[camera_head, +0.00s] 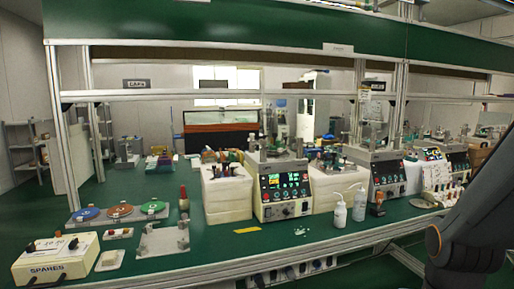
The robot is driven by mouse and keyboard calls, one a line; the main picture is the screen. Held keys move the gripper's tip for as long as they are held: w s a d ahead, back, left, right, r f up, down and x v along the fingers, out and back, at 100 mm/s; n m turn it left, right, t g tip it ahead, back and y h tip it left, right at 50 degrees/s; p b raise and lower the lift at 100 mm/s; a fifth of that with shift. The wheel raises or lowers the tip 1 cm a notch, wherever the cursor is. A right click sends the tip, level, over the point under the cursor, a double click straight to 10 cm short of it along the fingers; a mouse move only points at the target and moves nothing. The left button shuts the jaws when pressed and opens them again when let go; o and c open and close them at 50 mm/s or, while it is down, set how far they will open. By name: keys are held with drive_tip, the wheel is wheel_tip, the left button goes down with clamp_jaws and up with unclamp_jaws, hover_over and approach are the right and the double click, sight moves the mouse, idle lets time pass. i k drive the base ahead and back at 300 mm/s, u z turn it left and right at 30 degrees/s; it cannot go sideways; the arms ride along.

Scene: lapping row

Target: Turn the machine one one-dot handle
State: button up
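A lapping machine (284,190) with a black control panel stands near the middle of the green bench. Small knobs and lit displays show on its panel. A second similar machine (387,176) stands to its right. No machine number and no dot mark is readable, so I cannot tell which handle is the one-dot handle. A cream box marked SPARES (55,262) with dark knobs sits at the front left. My gripper is out of view; only a dark link of my arm shows at the lower right.
The green bench (215,248) has free room along its front middle. Two white bottles (340,211) stand right of the first machine. Coloured discs (120,211) lie at the left. Metal posts (400,95) and a shelf rise over the bench.

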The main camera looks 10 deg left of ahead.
sight(262, 146)
drive_tip(key=u, duration=0.75)
drive_tip(key=i, duration=1.4)
drive_tip(key=z, duration=0.65)
